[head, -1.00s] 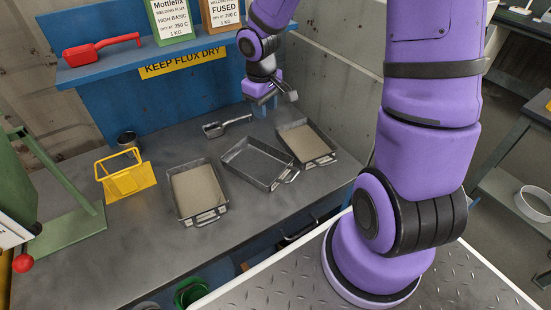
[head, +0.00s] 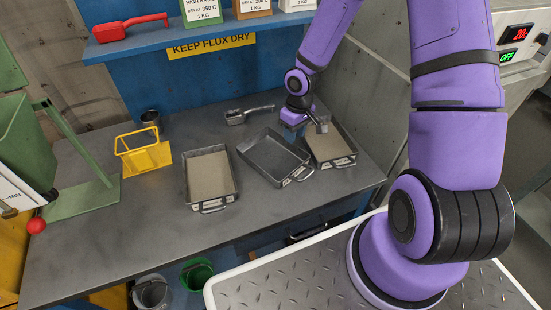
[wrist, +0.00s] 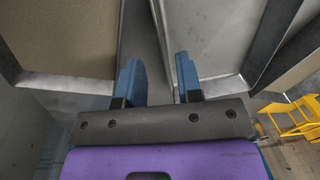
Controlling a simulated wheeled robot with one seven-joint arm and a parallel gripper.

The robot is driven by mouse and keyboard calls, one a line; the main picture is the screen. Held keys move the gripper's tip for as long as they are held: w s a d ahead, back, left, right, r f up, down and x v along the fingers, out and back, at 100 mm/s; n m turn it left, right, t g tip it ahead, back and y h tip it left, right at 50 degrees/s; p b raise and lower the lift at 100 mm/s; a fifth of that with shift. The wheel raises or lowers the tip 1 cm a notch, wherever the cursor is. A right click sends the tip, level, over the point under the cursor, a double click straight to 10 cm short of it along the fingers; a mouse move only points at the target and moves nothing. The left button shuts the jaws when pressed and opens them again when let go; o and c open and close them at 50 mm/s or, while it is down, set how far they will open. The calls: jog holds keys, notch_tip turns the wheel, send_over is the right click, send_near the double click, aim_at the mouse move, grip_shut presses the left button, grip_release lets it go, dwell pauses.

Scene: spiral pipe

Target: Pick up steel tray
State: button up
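Three grey metal trays stand in a row on the bench. The middle steel tray (head: 275,158) is empty; the left tray (head: 210,176) and the right tray (head: 331,146) hold beige material. My gripper (head: 306,130) is over the far part of the row, between the middle and right trays, and hides part of their rims. In the wrist view my gripper (wrist: 160,77) has its blue fingers apart with nothing held. The middle tray (wrist: 208,40) shows beneath and right of the fingers, close to its side wall. Contact cannot be told.
A metal scoop (head: 249,115) lies behind the middle tray. A yellow stand (head: 145,152) and a dark cup (head: 151,119) are at left. A blue shelf (head: 180,36) overhangs the back, and a concrete wall (head: 365,90) rises at right. The bench front is clear.

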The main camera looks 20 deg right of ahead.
aim_at(290, 147)
jog(key=shift+w+a+f, duration=0.1)
jog(key=shift+a+f, duration=0.05)
jog(key=shift+f, duration=0.7)
jog(key=shift+w+a+f, duration=0.1)
jog(key=shift+a+f, duration=0.1)
jog(key=shift+f, duration=0.7)
jog(key=shift+w+a+f, duration=0.1)
jog(key=shift+a+f, duration=0.05)
jog(key=shift+f, duration=0.7)
grip_shut()
